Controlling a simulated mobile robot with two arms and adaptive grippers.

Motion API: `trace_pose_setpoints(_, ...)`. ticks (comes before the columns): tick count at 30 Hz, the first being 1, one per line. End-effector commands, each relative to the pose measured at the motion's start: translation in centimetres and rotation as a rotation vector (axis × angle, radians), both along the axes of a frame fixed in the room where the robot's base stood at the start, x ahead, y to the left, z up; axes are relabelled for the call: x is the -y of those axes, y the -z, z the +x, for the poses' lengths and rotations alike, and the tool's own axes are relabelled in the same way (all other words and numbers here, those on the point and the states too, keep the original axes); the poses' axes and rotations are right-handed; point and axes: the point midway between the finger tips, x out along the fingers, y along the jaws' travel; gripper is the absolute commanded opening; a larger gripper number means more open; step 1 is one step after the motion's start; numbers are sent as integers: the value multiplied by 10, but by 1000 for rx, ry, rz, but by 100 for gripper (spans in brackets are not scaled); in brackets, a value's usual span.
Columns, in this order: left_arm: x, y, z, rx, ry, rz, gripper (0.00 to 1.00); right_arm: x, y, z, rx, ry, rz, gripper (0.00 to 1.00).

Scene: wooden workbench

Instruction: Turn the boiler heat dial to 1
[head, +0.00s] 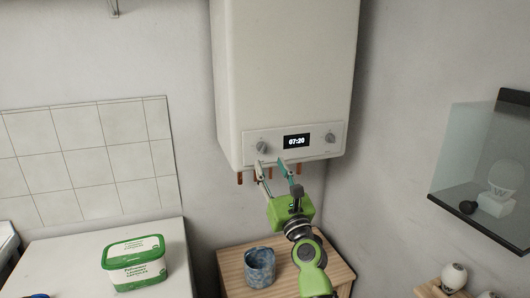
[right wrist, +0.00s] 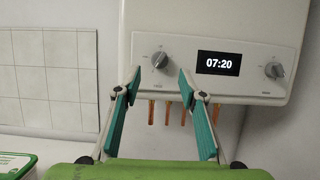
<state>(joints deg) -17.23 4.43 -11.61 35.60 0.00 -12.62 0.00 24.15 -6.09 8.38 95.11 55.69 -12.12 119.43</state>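The white boiler (head: 285,70) hangs on the wall in the head view, with a control panel along its lower front. The panel has a left dial (head: 262,147), a display (head: 297,141) reading 07:20 and a right dial (head: 330,138). In the right wrist view the left dial (right wrist: 160,60) lies beyond and between the fingertips, and the right dial (right wrist: 274,70) is off to the right. I cannot read the dial labels. My right gripper (head: 269,163) is open and empty, just below and in front of the left dial, apparently not touching it. My left gripper is not in view.
Copper pipes (right wrist: 168,112) stick out under the boiler. A blue mug (head: 260,268) stands on a wooden stand (head: 230,262) below my right arm. A green-and-white tub (head: 134,262) sits on the white counter (head: 60,262) at left. A glass shelf unit (head: 470,160) is at right.

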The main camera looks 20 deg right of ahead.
Motion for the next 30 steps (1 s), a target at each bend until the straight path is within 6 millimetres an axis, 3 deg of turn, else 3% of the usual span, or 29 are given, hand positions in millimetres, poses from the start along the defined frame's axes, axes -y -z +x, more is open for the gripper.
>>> trace_pose_setpoints(3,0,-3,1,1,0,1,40,-1,-11,22,1,0,-3,38)
trace_pose_setpoints(9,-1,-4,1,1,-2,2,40,-2,-19,45,0,0,-2,38)
trace_pose_setpoints(22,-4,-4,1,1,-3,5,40,-2,-21,53,-1,1,-2,38)
trace_pose_setpoints(27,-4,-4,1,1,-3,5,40,-2,-21,53,-1,1,-2,0)
trace_pose_setpoints(30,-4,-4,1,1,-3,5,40,-2,-21,53,-1,1,-2,0)
